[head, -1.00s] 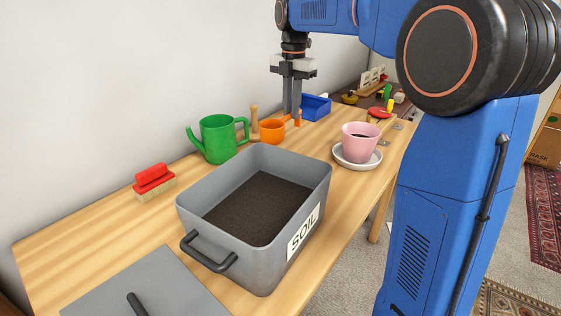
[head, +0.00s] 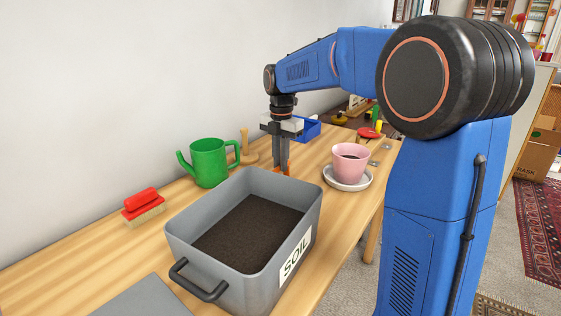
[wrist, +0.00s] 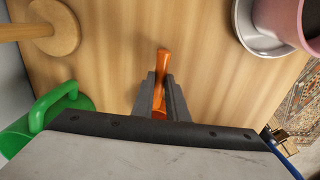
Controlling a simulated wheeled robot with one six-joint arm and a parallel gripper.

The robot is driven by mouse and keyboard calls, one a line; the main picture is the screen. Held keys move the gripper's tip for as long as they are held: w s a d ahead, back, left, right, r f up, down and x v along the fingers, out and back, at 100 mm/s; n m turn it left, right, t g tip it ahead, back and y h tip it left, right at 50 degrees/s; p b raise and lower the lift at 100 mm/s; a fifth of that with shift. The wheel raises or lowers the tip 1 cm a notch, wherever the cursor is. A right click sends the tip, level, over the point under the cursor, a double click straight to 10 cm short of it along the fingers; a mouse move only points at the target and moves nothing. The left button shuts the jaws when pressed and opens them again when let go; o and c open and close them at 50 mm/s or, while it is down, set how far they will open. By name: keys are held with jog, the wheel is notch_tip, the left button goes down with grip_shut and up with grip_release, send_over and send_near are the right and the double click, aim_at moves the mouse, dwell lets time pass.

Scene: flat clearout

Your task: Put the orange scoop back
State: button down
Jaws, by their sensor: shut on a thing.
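My gripper (head: 281,168) is shut on the handle of the orange scoop (wrist: 163,66). In the wrist view the handle sticks out past the fingertips over the wooden table, and the rest is mostly hidden by the gripper. In the head view only small orange parts show at the fingertips, just behind the grey soil bin (head: 174,230). The bin hides the scoop's bowl. I cannot tell how high the scoop is above the table. The bin is open and holds dark soil, with a SOIL label on its side.
A wooden peg stand (head: 246,157) and green watering can (head: 209,162) stand left of my gripper. A pink pot (head: 350,164) on a saucer (head: 347,184) stands right. A blue bin (head: 308,131) is behind. A red brush (head: 142,203) and grey lid (head: 145,300) lie at left.

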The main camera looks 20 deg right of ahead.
jog(key=shift+f, duration=0.1)
jog(key=c, duration=1.7)
grip_release()
jog(key=shift+c, duration=0.2)
notch_tip(320, 180, up, 12)
jog(key=shift+d, duration=0.1)
